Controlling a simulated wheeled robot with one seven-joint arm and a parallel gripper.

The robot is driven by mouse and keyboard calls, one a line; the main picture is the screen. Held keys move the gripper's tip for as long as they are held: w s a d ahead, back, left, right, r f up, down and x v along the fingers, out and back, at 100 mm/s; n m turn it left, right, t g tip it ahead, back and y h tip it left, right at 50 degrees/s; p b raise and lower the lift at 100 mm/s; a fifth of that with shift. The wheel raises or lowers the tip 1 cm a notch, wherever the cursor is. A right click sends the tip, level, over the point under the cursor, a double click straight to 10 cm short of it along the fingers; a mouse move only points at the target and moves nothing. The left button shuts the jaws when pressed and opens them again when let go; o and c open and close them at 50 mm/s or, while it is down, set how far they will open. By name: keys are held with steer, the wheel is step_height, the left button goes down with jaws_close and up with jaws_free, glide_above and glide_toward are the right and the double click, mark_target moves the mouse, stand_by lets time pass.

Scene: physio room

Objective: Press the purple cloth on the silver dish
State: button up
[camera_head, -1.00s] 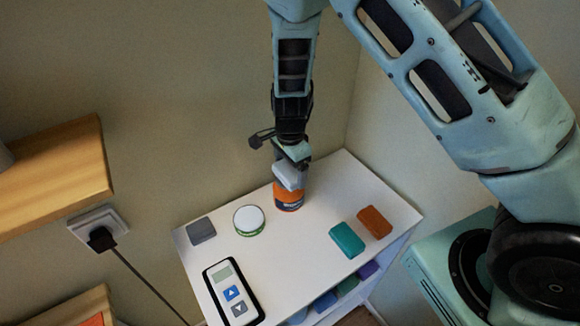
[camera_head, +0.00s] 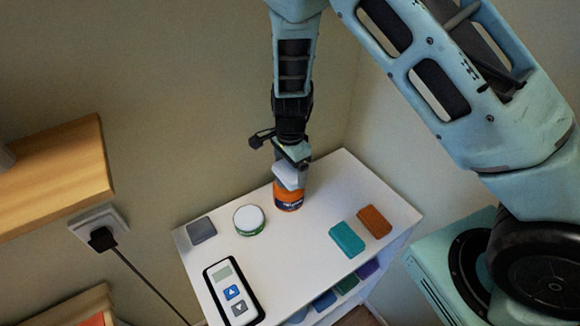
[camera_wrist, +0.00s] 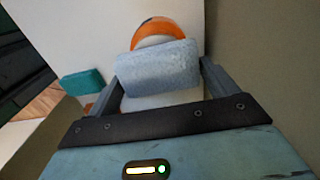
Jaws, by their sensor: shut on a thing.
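My gripper (camera_head: 291,168) points down over the white table and is shut on a pale blue-grey block (camera_wrist: 158,66), which sits between its fingers in the wrist view. The block also shows in the head view (camera_head: 288,177). It is right above an orange jar with a dark label (camera_head: 289,199), which stands upright on the table. Block and jar seem to touch, but the contact is hidden. A small purple item (camera_head: 367,269) lies on a shelf below the tabletop. I see no clear purple cloth and no silver dish.
The white tabletop (camera_head: 300,238) also holds a grey block (camera_head: 201,230), a round white-lidded tin (camera_head: 249,219), a remote-like device (camera_head: 233,292), a teal block (camera_head: 347,239) and a brown block (camera_head: 375,221). Walls stand close behind. A wooden shelf (camera_head: 60,170) is at left.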

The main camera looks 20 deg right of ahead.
mark_target(290, 169)
step_height(290, 169, up, 7)
steer(key=p, duration=0.6)
stand_by(0.9)
